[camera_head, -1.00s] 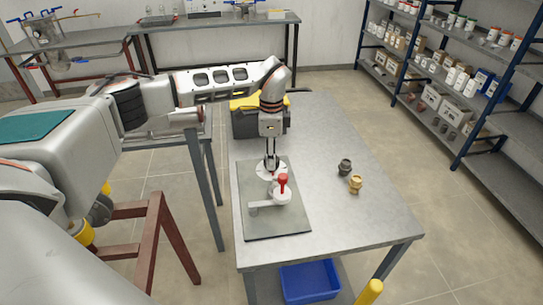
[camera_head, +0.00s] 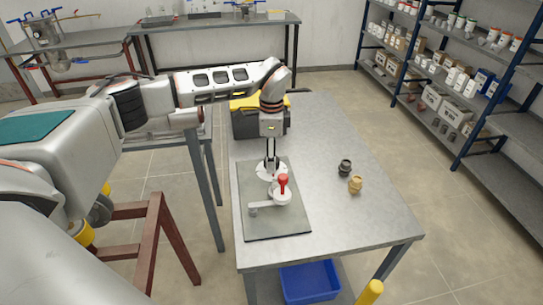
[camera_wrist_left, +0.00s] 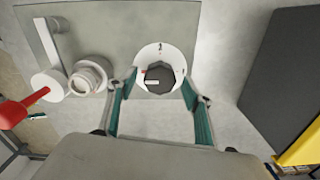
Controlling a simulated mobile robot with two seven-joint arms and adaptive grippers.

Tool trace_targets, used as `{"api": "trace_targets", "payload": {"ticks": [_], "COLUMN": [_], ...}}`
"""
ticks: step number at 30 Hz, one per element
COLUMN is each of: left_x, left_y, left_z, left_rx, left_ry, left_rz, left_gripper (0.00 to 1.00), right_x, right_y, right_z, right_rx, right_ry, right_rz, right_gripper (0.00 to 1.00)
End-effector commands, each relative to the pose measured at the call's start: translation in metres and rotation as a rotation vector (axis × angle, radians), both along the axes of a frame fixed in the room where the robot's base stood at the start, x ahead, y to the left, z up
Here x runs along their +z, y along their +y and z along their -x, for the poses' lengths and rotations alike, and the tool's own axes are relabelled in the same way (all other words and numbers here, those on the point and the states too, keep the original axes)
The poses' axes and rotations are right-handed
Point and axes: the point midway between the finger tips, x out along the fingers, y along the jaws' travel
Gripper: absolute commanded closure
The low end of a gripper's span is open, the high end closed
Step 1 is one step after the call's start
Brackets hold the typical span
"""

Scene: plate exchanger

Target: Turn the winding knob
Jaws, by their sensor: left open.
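The winding knob (camera_wrist_left: 160,78) is a dark, many-sided knob on a round white dial (camera_wrist_left: 147,52) in the left wrist view. The dial sits on a grey plate (camera_wrist_left: 220,18) and shows at its back part in the head view (camera_head: 262,174). My left gripper (camera_wrist_left: 159,85) is open, with a green-padded finger on either side of the knob; I cannot tell whether they touch it. In the head view my left gripper (camera_head: 271,162) points down over the dial and hides most of the knob. My right gripper is not in view.
A white fitting with a red handle (camera_head: 283,183) stands just in front of the dial. A dark fitting (camera_head: 345,167) and a brass fitting (camera_head: 355,184) stand to the right on the metal table (camera_head: 330,215). A black and yellow case (camera_head: 244,122) stands behind.

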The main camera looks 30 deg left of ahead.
Motion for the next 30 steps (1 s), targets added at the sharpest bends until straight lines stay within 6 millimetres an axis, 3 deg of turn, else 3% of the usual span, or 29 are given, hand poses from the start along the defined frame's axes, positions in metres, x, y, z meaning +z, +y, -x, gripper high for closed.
{"api": "trace_targets", "payload": {"ticks": [5,18,24,30], "left_x": [0.016,0.099,0.117,0.12], "left_y": [0.0,0.0,0.0,0.0], "left_z": [-0.001,-0.001,0.0,0.0], "left_rx": [-0.001,0.001,0.0,0.0], "left_ry": [-0.004,-0.003,-0.001,0.0], "left_rz": [0.0,0.0,0.0,0.0], "left_gripper": [0.49,0.49,0.49,0.49], "right_x": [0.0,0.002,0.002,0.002], "right_y": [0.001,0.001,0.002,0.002], "right_z": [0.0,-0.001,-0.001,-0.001], "right_rx": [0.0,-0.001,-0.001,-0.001], "right_ry": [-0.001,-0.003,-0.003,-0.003], "right_rz": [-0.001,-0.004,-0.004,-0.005], "right_gripper": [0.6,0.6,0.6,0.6]}}
